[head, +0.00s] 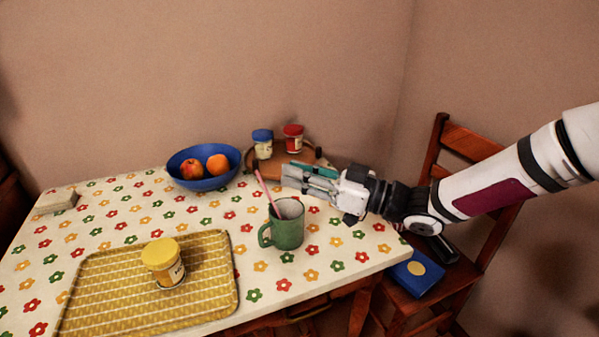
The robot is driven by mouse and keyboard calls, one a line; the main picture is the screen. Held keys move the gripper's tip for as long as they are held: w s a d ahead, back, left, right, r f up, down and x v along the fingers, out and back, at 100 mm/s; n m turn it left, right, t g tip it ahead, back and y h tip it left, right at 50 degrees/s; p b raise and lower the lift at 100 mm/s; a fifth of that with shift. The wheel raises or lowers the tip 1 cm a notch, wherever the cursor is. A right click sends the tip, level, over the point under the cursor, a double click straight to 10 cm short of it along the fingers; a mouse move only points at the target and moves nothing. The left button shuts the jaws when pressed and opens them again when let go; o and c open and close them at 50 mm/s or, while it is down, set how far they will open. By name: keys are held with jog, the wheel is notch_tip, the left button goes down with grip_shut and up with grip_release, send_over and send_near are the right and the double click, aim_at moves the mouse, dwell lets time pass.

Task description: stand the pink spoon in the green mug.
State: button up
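The green mug (289,229) stands upright on the flowered tablecloth near the table's right end, its handle toward the left. The pink spoon (266,193) stands in the mug, tilted, with its shaft leaning up and to the left above the rim. Its lower part is hidden inside the mug. My gripper (289,178) is behind and above the mug, to the right of the spoon's upper end and apart from it in the picture. Its fingers point left, look parted and hold nothing that I can see.
A yellow woven tray (110,309) with a yellow-lidded jar (165,264) is at front left. A blue bowl (204,182) of fruit stands behind. A blue-lidded jar (262,143) and a red-lidded jar (293,138) stand on a round wooden tray (318,156) at the back. A wooden chair (471,146) is at right.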

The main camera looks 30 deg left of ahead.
jog(key=d+f, duration=0.1)
jog(key=d, duration=1.1)
jog(key=shift+w, duration=0.45)
jog(key=shift+w, duration=0.1)
